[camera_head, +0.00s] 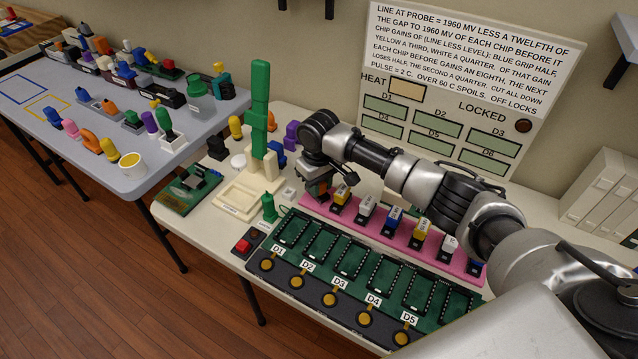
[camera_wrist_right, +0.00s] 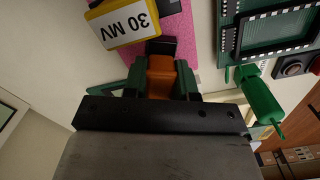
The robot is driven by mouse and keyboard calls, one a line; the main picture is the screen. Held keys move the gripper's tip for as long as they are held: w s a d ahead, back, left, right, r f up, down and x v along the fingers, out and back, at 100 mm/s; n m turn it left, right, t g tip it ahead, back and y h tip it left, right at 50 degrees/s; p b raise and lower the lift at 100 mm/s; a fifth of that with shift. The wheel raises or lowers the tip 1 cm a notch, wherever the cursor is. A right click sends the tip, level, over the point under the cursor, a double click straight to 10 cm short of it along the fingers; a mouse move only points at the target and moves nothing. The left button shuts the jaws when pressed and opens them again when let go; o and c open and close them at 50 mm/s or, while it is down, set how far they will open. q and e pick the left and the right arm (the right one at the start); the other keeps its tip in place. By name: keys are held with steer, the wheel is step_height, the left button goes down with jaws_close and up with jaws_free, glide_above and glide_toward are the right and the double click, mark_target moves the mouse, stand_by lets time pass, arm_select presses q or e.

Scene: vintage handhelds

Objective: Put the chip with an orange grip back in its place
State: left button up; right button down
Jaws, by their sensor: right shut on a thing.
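The chip with an orange grip (camera_head: 318,187) is between the fingers of my right gripper (camera_head: 316,184), at the left end of the pink strip (camera_head: 376,230). In the right wrist view the orange grip (camera_wrist_right: 160,76) is clasped between the two fingers (camera_wrist_right: 160,85), with a dark block at its far end over or against the pink strip (camera_wrist_right: 188,35). I cannot tell whether the chip touches the strip or is seated in it. My left gripper is not in view.
Several other chips, such as a yellow one (camera_head: 341,194) and a blue one (camera_head: 393,216), stand along the strip. A green socket board (camera_head: 330,270) lies in front. A small green peg (camera_head: 269,208) and a tall green tower (camera_head: 260,105) stand to the left.

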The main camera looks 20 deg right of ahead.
steer(key=c, duration=0.9)
jaws_free()
steer(key=shift+f, duration=0.1)
step_height(320, 180, up, 12)
steer(key=shift+r, duration=0.2)
